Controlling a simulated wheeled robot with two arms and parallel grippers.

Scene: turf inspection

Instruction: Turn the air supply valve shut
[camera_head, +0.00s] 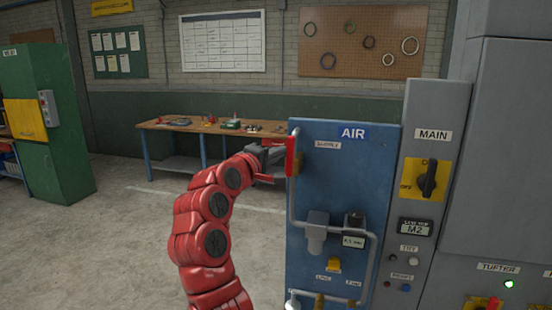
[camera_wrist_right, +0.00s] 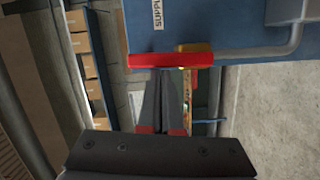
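The air supply valve has a red lever handle (camera_head: 291,156) at the left edge of the blue AIR panel (camera_head: 345,185), beside the SUPPLY label. The lever stands upright, in line with the grey pipe. My right gripper (camera_head: 279,158) is at the lever's left side. In the right wrist view the red lever (camera_wrist_right: 172,61) lies crosswise in front of the fingertips (camera_wrist_right: 167,72), with a brass part behind it. The dark fingers look closed together, with their tips at or very near the lever; contact is hard to tell. My left gripper is not in view.
The grey pipe (camera_head: 293,205) runs down the panel's left side. A grey MAIN cabinet (camera_head: 433,110) with a black rotary switch (camera_head: 429,180) stands to the right. A workbench (camera_head: 210,127) stands behind. The floor on the left is clear.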

